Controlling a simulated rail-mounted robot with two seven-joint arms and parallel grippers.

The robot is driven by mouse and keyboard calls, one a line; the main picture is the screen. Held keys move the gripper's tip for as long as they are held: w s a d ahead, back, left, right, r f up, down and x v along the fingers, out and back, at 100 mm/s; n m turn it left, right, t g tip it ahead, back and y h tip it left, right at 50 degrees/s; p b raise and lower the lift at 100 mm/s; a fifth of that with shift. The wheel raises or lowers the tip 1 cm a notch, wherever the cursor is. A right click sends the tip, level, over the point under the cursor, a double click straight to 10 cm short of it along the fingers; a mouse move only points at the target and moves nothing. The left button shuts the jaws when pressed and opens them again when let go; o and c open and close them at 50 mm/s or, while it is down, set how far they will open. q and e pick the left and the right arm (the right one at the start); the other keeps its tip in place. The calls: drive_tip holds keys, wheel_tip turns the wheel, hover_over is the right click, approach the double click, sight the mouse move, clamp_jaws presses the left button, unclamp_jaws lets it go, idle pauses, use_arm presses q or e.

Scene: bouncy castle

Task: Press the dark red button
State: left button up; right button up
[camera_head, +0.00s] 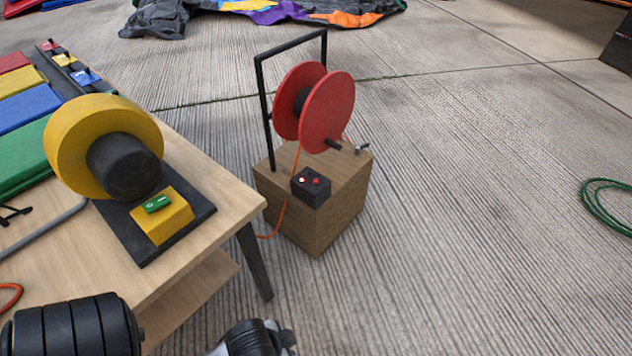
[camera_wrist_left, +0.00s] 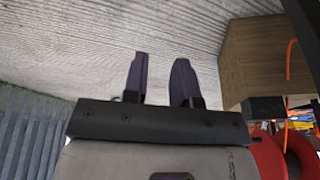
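A small black control box (camera_head: 311,188) sits on a wooden crate (camera_head: 335,215). Its top carries a red button (camera_head: 316,181) and a small pale white button or lamp (camera_head: 302,180); the red's exact shade is hard to judge at this size. In the left wrist view, the crate (camera_wrist_left: 255,55) is at upper right and a dark block, seemingly the control box (camera_wrist_left: 264,108), juts from it; no button shows there. My left gripper (camera_wrist_left: 160,60) has two dark fingers apart, with nothing between them, clear of the crate. My right gripper is not in view.
A red reel (camera_head: 325,110) on a black frame (camera_head: 263,95) stands on the crate. A wooden table (camera_head: 215,185) at left holds a yellow blower (camera_head: 75,130) with a green switch (camera_head: 158,204). An orange cable (camera_head: 283,215) hangs beside the crate. Floor at right is mostly clear.

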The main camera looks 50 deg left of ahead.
use_arm(q)
drive_tip(key=shift+d, duration=0.1)
clamp_jaws()
drive_tip(key=shift+a, duration=0.2)
idle(0.3)
drive_tip(key=shift+d, duration=0.15)
idle(0.6)
